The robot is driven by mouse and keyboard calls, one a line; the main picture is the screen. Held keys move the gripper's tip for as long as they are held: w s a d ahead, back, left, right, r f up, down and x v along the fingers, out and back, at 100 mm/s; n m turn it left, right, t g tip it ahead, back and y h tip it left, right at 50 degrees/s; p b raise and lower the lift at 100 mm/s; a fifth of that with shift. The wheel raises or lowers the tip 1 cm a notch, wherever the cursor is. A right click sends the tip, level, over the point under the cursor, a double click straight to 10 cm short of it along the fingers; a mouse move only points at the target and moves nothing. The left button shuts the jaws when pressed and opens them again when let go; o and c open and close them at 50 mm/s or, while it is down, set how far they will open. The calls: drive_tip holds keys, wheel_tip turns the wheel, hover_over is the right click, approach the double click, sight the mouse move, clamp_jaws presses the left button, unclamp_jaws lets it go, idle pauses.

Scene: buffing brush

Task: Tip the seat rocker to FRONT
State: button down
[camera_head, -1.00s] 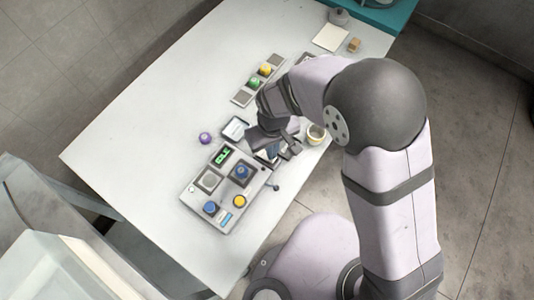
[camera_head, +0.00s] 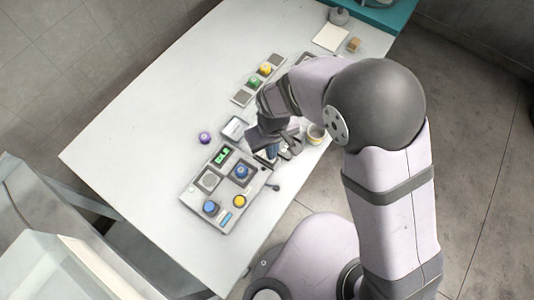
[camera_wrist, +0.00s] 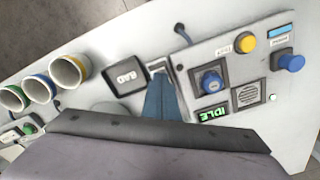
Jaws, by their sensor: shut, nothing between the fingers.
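My gripper (camera_head: 272,152) is over the far right edge of the control panel in the head view. Its blue fingers (camera_wrist: 160,88) are shut together and empty in the wrist view. Just past the fingertips is a small pale-framed part (camera_wrist: 157,66), which may be the seat rocker. The fingers cover most of it, so its tilt and any FRONT marking cannot be read. I cannot tell whether the fingertips touch it. The control panel (camera_head: 190,194) bears a blue knob (camera_wrist: 212,80), a yellow button (camera_wrist: 247,40), a blue button (camera_wrist: 290,61) and a green IDLE display (camera_wrist: 212,115).
A dark box marked BAD (camera_wrist: 125,75) is close to the fingers. Several banded cups (camera_wrist: 70,70) stand farther left in the wrist view. A purple ball-like thing (camera_head: 205,138) lies on the white table (camera_head: 130,130). The table's left part is clear.

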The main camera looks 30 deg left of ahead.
drive_tip(key=shift+f+b, duration=0.45)
drive_tip(key=shift+f, duration=0.25)
idle(0.3)
drive_tip(key=shift+r, duration=0.15)
wheel_tip(320, 180, up, 7)
drive_tip(key=p, duration=0.6)
idle(0.7)
drive_tip(key=s+d+g+h, duration=0.25)
drive_tip(key=s+d, duration=0.35)
drive_tip(key=d, duration=0.7)
drive_tip(key=w+d+r+m, duration=0.3)
drive_tip(key=d+m, duration=0.1)
drive_tip(key=d, duration=0.3)
drive_tip(key=w+d+r+m+t+y, duration=0.1)
drive_tip(key=w+d+r+m, duration=0.2)
drive_tip(key=d, duration=0.4)
drive_tip(key=w+d+r+m+t+y, duration=0.1)
drive_tip(key=w+d+r+m, duration=0.2)
drive_tip(key=d, duration=0.4)
drive_tip(key=shift+d+r+m, duration=0.3)
drive_tip(key=shift+r+m, duration=0.45)
drive_tip(key=shift+m, duration=0.25)
